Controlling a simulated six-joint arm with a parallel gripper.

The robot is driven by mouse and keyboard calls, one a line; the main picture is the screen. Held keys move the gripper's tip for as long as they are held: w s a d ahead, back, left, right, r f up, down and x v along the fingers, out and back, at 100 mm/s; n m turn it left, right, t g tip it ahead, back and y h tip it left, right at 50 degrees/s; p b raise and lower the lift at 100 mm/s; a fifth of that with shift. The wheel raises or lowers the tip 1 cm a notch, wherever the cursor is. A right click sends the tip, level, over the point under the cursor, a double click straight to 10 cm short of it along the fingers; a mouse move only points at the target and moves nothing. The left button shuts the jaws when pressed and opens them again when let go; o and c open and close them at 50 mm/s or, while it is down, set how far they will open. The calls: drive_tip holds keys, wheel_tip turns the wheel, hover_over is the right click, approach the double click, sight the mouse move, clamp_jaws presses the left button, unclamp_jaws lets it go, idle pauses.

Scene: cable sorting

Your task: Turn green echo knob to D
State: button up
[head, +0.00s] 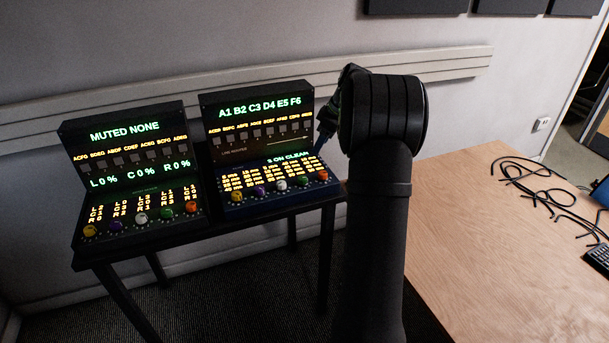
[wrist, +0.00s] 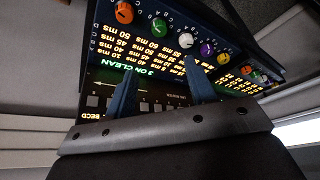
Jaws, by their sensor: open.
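The green knob (head: 303,181) on the right-hand blue console (head: 262,205), whose rows read in ms, sits between a white knob and an orange knob. In the wrist view the same green knob (wrist: 159,27) is near the top, past my fingertips. Its pointer is too small to read. My gripper (wrist: 160,66) is open and empty, its two blue fingers apart over the console's lit text. In the head view my gripper (head: 323,136) is at the console's right edge, partly hidden by my arm. The display there reads "3 ON CLEAN".
A second console (head: 135,180) with its own green knob (head: 166,213) stands to the left, on the same dark stand (head: 240,220). Orange (wrist: 124,12) and white (wrist: 186,40) knobs flank the green one closely. A wooden desk (head: 475,230) with black cables is at right.

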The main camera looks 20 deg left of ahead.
sight(303, 177)
drive_tip(key=x, duration=1.5)
drive_tip(key=shift+f, duration=0.2)
drive_tip(key=c, duration=1)
